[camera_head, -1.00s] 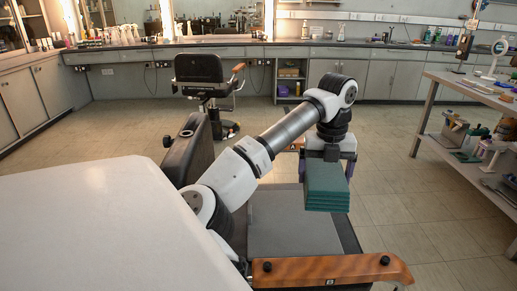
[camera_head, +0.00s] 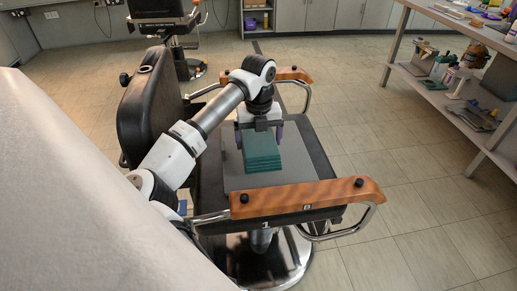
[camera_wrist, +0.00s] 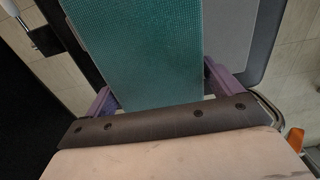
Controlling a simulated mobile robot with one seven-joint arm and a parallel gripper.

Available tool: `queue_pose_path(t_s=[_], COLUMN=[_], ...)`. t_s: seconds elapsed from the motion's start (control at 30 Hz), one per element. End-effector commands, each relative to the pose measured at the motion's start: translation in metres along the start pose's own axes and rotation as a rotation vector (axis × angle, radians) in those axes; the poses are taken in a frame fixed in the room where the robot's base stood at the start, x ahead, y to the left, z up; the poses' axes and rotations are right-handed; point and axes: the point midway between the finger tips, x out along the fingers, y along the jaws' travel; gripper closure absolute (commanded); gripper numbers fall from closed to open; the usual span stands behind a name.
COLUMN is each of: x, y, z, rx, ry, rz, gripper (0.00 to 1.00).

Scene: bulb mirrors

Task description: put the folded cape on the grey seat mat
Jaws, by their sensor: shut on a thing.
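The folded cape (camera_head: 263,152) is a dark green, layered block. It also shows large in the wrist view (camera_wrist: 140,50). My gripper (camera_head: 261,128) is shut on its far end, with a purple finger on each side of it in the wrist view (camera_wrist: 163,88). The grey seat mat (camera_head: 240,180) lies on the black chair seat, directly under the cape in the head view. I cannot tell whether the cape touches the mat or hangs just above it. The cape hides part of the mat.
The chair has wooden armrests on the near side (camera_head: 305,197) and far side (camera_head: 290,75), and a black backrest (camera_head: 150,105) at left. A shelved side table (camera_head: 450,85) with bottles stands at right. Another chair (camera_head: 160,15) stands behind. The floor at right is clear.

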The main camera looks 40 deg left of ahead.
Motion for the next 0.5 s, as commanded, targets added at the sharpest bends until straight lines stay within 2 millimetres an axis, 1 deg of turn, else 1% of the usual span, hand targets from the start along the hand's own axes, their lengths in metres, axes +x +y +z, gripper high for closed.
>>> queue_pose_path(t_s=[0.03, 0.1, 0.27, 0.33, 0.5], x=[0.009, 0.018, 0.028, 0.035, 0.061], y=[0.0, 0.0, 0.0, 0.0, 0.0], z=[-0.001, 0.0, 0.0, 0.0, 0.0], rx=[0.0, 0.0, 0.0, 0.0, 0.0], ry=[0.001, 0.0, -0.001, 0.001, 0.001], rz=[-0.001, -0.001, -0.001, -0.001, -0.001], gripper=[0.36, 0.36, 0.36, 0.36, 0.36])
